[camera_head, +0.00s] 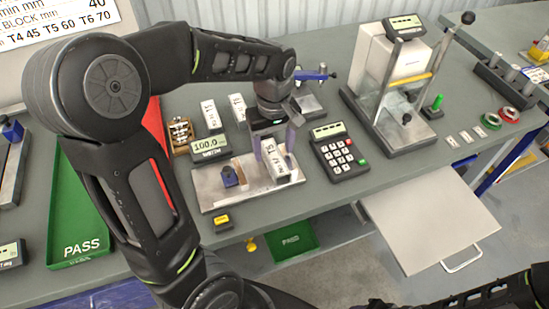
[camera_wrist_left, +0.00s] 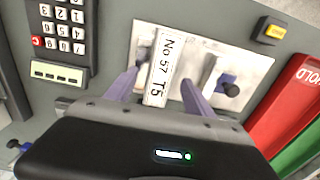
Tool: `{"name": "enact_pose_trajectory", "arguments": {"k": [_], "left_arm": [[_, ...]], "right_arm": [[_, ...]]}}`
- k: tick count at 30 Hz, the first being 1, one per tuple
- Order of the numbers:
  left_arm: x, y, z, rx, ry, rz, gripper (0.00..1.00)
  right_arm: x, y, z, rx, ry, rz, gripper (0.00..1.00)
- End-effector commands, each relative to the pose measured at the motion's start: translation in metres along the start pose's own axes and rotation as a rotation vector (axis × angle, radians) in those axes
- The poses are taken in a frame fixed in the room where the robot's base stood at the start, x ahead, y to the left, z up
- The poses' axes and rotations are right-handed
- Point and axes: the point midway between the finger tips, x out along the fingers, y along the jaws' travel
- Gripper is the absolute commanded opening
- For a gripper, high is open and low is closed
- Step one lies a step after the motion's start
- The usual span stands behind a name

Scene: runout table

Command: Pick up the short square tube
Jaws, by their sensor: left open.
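A white square tube (camera_head: 276,163), marked "No 57 T5" in the left wrist view (camera_wrist_left: 161,80), is at the metal plate fixture (camera_head: 215,201). The fixture also shows in the left wrist view (camera_wrist_left: 248,72). My left gripper (camera_head: 273,146) is open over the tube. In the left wrist view its purple fingers (camera_wrist_left: 163,77) stand on either side of the tube, with the tube between them. I cannot tell whether either finger touches it. The tube's far end is partly hidden. My right gripper is not in view.
A blue-knobbed clamp (camera_head: 231,177) sits on the plate. A display reading 100.0 (camera_head: 210,146) and white labelled blocks (camera_head: 211,115) stand behind. A keypad (camera_head: 339,152) is close on the right. A green PASS tray (camera_head: 78,222) lies left, a glass-shielded instrument (camera_head: 392,85) back right.

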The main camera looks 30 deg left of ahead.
Motion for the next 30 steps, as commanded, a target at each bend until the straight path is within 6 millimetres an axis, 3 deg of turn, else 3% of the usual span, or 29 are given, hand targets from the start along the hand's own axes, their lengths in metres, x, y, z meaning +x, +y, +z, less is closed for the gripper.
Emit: {"name": "enact_pose_trajectory", "arguments": {"k": [4, 21, 30], "left_arm": [[0.0105, -0.0009, 0.0, -0.001, 0.0, -0.001, 0.62], [0.0102, -0.0004, -0.0002, -0.001, 0.001, 0.001, 0.62], [0.0102, -0.0004, -0.0002, -0.001, 0.001, 0.001, 0.37]], "right_arm": [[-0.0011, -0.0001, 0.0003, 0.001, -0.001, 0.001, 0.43], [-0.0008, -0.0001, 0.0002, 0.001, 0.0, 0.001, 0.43], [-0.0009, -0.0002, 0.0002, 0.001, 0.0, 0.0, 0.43]]}}
